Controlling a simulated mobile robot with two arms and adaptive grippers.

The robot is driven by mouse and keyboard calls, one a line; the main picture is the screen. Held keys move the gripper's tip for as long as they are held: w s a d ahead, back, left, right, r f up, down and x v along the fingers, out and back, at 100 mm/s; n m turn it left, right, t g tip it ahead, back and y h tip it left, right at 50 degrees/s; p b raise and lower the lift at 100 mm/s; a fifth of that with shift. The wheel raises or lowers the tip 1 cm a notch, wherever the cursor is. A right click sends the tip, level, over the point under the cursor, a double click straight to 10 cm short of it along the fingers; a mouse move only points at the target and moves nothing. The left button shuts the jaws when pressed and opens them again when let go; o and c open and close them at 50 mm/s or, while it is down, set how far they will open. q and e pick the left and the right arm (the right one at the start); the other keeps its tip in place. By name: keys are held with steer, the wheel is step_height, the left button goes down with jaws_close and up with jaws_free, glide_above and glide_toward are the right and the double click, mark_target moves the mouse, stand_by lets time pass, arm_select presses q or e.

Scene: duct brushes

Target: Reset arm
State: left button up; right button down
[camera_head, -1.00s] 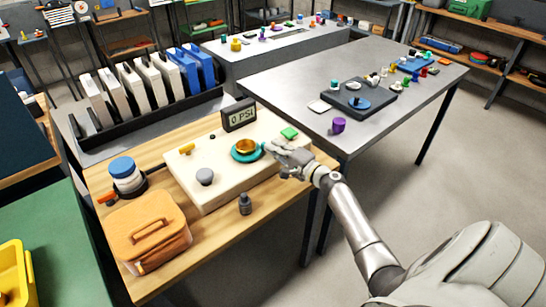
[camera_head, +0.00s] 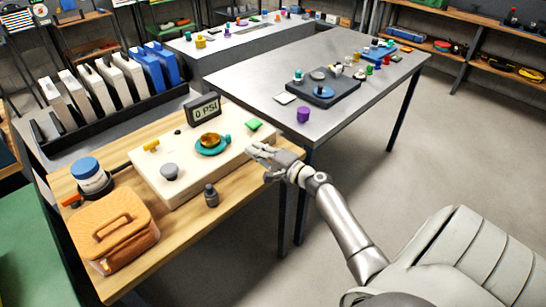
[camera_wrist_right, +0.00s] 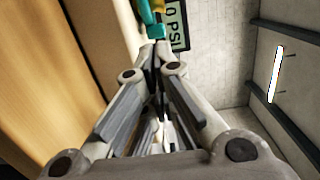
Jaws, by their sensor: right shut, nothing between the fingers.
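My right gripper (camera_head: 254,149) is shut and empty. It is at the right end of the cream board (camera_head: 150,180), to the right of a teal ring with a gold centre (camera_head: 211,144). In the right wrist view the shut fingers (camera_wrist_right: 160,45) point toward a teal part (camera_wrist_right: 155,28) and the gauge. From these views I cannot tell whether the fingertips touch the board. My left gripper is not in view.
The board lies on a wooden table (camera_head: 165,241) with a "0 PSI" gauge (camera_head: 204,108), an orange case (camera_head: 112,230) and a dark bottle (camera_head: 211,195). A grey metal table (camera_head: 260,85) stands behind my right arm. The floor at right is clear.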

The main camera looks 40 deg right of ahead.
steer(key=s, duration=0.4)
steer(key=shift+s+d+b, duration=0.35)
steer(key=shift+d, duration=0.05)
steer(key=s+a+f+n+g+y, duration=0.1)
steer(key=s+a+f+n+g, duration=0.3)
steer(key=a, duration=0.3)
steer(key=s+a+f+n+g+y, duration=0.25)
steer(key=s+a+n, duration=0.2)
steer(key=a, duration=0.25)
steer(key=s+a+f+n+g+y, duration=0.1)
steer(key=s+a+f+n+g, duration=0.3)
steer(key=a, duration=0.3)
steer(key=s+n+g+h, duration=0.4)
steer(key=s+n+h, duration=0.25)
steer(key=s, duration=1.05)
step_height(320, 180, down, 27)
steer(key=s, duration=0.2)
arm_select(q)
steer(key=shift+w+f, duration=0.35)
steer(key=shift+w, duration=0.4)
arm_select(e)
steer(key=s+d+f+g+h, duration=0.1)
steer(key=s+d+f+g, duration=0.1)
steer(key=s+f, duration=1.3)
steer(key=shift+s+d+f+m, duration=0.15)
steer(key=shift+s+d+m, duration=0.2)
steer(key=shift+s, duration=0.2)
